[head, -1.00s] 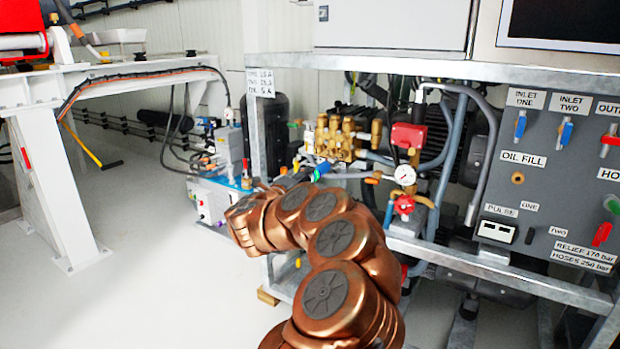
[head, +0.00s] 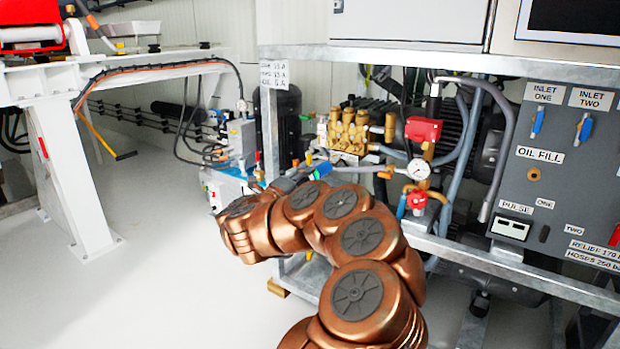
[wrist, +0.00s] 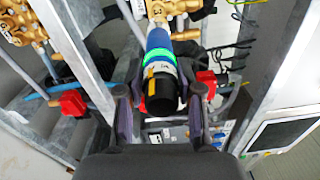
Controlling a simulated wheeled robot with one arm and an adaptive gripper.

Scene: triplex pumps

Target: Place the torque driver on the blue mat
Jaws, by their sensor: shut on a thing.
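My gripper (wrist: 158,115) is shut on the torque driver (wrist: 161,72), a cylinder with a blue part, a green ring and a black end. In the wrist view the driver lies between the two dark fingers, its black end towards the palm. In the head view the blue and green part of the driver (head: 321,171) shows beside my gripper (head: 290,180), in front of the pump frame. It is held in the air.
A galvanised pump frame (head: 480,262) with brass fittings (head: 348,130), hoses and a grey valve panel (head: 565,185) stands close on the right. A white bench (head: 75,180) carrying a red machine (head: 30,25) and a tray (head: 124,29) stands at the left. Open floor (head: 160,270) lies between.

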